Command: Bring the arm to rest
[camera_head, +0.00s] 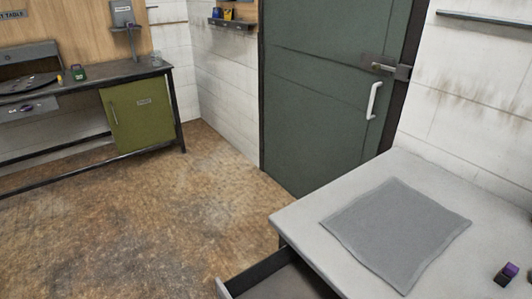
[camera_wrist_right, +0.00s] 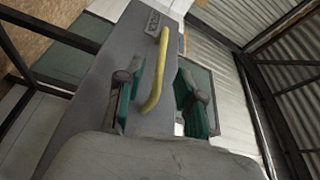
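My right gripper (camera_wrist_right: 162,100) shows in the right wrist view, with two teal-padded fingers standing apart. A curved yellow handle (camera_wrist_right: 157,75) on a grey labelled panel (camera_wrist_right: 112,75) appears in the gap between the fingers. The fingers are not closed on it; I cannot tell how far in front of them it lies. Neither of my grippers shows in the head view, and the left gripper is in no view.
In the head view, a grey table (camera_head: 410,166) with a grey mat (camera_head: 395,232) stands at right, an open drawer (camera_head: 262,275) below its edge. A green door (camera_head: 320,90) with a white handle is behind. A workbench (camera_head: 110,72) stands left. The brown floor between is clear.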

